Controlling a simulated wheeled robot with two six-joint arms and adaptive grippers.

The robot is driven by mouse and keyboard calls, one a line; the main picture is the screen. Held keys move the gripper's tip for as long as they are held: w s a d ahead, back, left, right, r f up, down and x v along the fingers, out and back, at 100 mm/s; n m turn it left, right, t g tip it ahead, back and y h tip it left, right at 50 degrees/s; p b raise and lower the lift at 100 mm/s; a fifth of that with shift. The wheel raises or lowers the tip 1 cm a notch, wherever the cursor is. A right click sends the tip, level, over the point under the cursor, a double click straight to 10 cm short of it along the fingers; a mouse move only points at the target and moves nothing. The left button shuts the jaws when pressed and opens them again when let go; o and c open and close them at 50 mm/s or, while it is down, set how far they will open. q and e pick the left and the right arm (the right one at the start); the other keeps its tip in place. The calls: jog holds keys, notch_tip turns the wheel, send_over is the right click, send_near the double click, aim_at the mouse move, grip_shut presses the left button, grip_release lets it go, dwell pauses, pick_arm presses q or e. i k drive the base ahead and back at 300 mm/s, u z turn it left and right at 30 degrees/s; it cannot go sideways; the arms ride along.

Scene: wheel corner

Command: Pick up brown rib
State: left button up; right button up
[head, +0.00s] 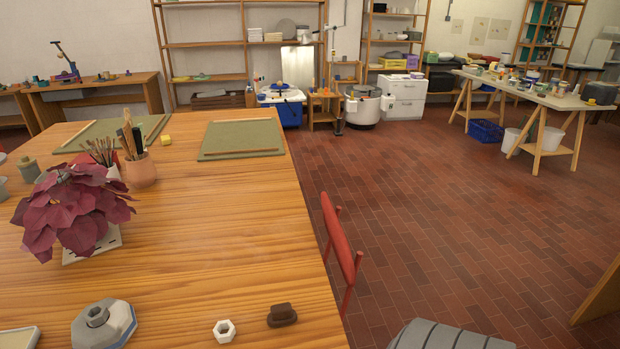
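A small dark brown piece (282,315), which looks like the brown rib, lies on the near right part of the wooden table (200,215), close to the table's right edge. Its top is a rounded lump on a wider base. Nothing covers it. Neither of my grippers shows in the head view.
A white hexagonal ring (224,331) lies just left of the brown piece. A grey-blue hexagonal block (103,324) sits further left. A dark red plant (75,207) and a tool pot (139,169) stand on the left. A red chair (338,238) stands by the table's right edge.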

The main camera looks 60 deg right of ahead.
aim_at(281, 315)
jog(key=k, duration=0.45)
jog(key=z, duration=0.9)
